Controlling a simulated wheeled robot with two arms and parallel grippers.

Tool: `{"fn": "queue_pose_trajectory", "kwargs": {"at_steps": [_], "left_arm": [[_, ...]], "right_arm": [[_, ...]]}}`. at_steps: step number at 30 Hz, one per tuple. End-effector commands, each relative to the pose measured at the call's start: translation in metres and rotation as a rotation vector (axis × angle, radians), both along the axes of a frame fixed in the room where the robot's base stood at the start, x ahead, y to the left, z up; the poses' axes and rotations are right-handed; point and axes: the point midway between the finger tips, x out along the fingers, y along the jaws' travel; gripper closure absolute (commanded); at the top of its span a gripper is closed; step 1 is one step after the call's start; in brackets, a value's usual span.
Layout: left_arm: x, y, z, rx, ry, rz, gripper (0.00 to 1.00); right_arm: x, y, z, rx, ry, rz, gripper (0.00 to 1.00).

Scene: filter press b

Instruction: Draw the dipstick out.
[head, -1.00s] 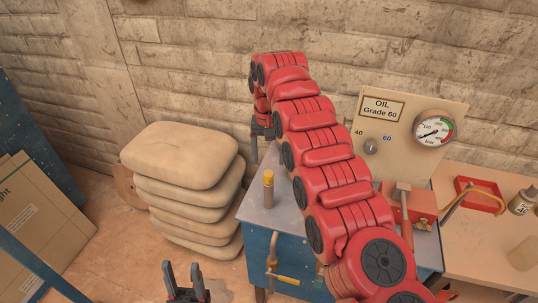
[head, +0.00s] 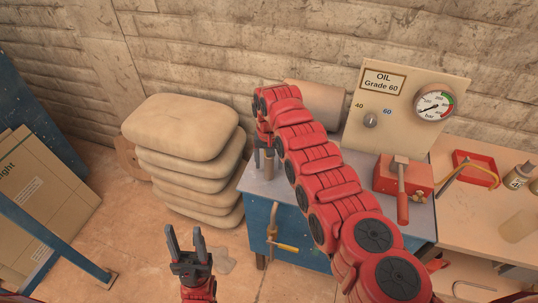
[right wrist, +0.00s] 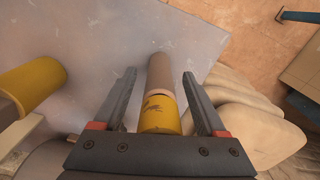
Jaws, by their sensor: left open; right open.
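The dipstick, a brown-grey upright tube with a yellow top, shows in the right wrist view (right wrist: 161,100). A dark mark is on its yellow part. My right gripper (right wrist: 165,100) is open, with one finger on each side of the yellow top and visible gaps between. In the head view my right gripper (head: 265,150) is over the left back part of the blue cabinet (head: 262,188) and hides most of the dipstick. My left gripper (head: 187,248) is open and empty, fingers up, in front of the cabinet's left side.
A stack of sacks (head: 180,130) stands left of the cabinet. A gauge panel (head: 400,110) and a red box with a lever (head: 400,180) are on the right. A yellow-handled crank (head: 285,247) sticks out in front. Another yellow cylinder (right wrist: 35,82) is at left in the right wrist view.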

Motion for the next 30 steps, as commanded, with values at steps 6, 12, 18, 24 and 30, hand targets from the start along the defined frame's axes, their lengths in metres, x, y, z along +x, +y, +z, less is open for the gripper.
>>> {"fn": "queue_pose_trajectory", "kwargs": {"at_steps": [6,12,18,24,30], "left_arm": [[0.0,0.0,0.0,0.0,0.0,0.0,0.5],[0.0,0.0,0.0,0.0,0.0,0.0,0.5],[0.0,0.0,0.0,0.0,0.0,0.0,0.5],[0.0,0.0,0.0001,0.0,0.0,0.0,0.5],[0.0,0.0,0.0032,0.0,0.0,0.0,0.5]], "right_arm": [[-0.0001,-0.0001,-0.001,0.0,0.0,0.0,0.26],[-0.0002,-0.0002,-0.001,0.0,0.001,0.0,0.55],[-0.0003,-0.0002,-0.0009,0.0,0.001,0.0,0.91],[-0.0003,-0.0003,-0.0008,0.0,0.001,-0.001,1.0],[-0.0002,-0.0004,0.004,-0.001,0.001,-0.001,1.0]]}}
